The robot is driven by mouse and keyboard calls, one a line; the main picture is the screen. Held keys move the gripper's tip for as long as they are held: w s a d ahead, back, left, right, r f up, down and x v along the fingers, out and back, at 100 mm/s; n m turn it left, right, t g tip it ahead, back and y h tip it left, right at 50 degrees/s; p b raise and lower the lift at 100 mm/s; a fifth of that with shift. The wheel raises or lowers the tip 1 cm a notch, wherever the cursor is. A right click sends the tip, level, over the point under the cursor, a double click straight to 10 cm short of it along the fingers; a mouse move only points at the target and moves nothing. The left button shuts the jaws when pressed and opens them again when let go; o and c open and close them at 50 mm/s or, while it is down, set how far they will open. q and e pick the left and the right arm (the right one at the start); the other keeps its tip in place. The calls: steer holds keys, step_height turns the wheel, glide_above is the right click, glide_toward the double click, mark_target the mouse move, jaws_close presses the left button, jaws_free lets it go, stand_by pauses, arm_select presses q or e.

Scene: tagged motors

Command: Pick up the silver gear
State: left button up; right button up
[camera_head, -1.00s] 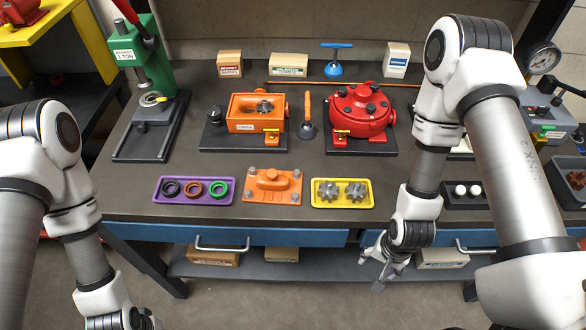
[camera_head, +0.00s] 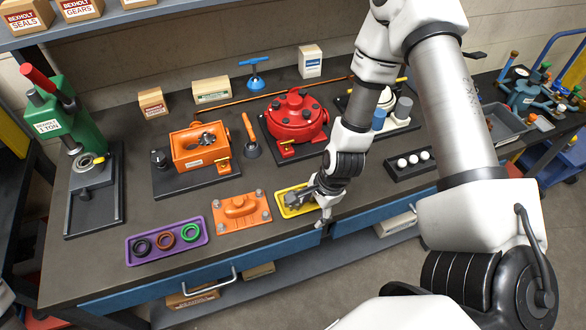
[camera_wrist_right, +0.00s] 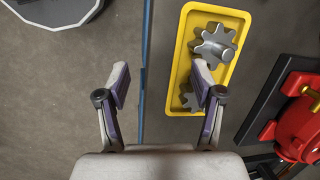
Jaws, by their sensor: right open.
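Two grey metal gears lie in a yellow tray (camera_head: 283,212) at the front of the bench. In the right wrist view one gear (camera_wrist_right: 214,47) with a central shaft lies in the upper part of the tray (camera_wrist_right: 189,20). The other gear (camera_wrist_right: 188,101) is partly hidden behind a finger. My right gripper (camera_wrist_right: 163,82) is open and empty, one finger over the tray and the other left of it past the bench edge. In the head view my right gripper (camera_head: 318,203) is at the tray's right end and covers part of it. My left gripper is out of view.
An orange cover plate (camera_head: 241,210) and a purple tray of rings (camera_head: 166,241) lie left of the yellow tray. A red round housing (camera_head: 296,117) stands behind it. A black holder with white balls (camera_head: 411,163) is to the right.

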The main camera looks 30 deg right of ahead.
steer(key=w+m+b, duration=0.1)
steer(key=m, duration=0.1)
steer(key=w+r+m+y+b, duration=0.1)
steer(key=w+m, duration=0.1)
steer(key=m, duration=0.1)
steer(key=w+d+r+m+t+b, duration=0.1)
steer(key=w+m, duration=0.1)
steer(key=shift+w+r+m, duration=0.15)
steer(key=shift+r+m, duration=0.1)
steer(key=shift+m, duration=0.05)
steer(key=shift+w+a+f+b, duration=0.15)
steer(key=shift+w+a+b, duration=0.05)
steer(key=shift+b, duration=0.35)
steer(key=b+x, duration=0.4)
steer(key=b, duration=0.5)
steer(key=shift+w+a+f+b, duration=0.3)
steer(key=shift+a+r, duration=0.1)
steer(key=shift+r, duration=0.05)
steer(key=shift+r, duration=0.1)
steer(key=c, duration=1.1)
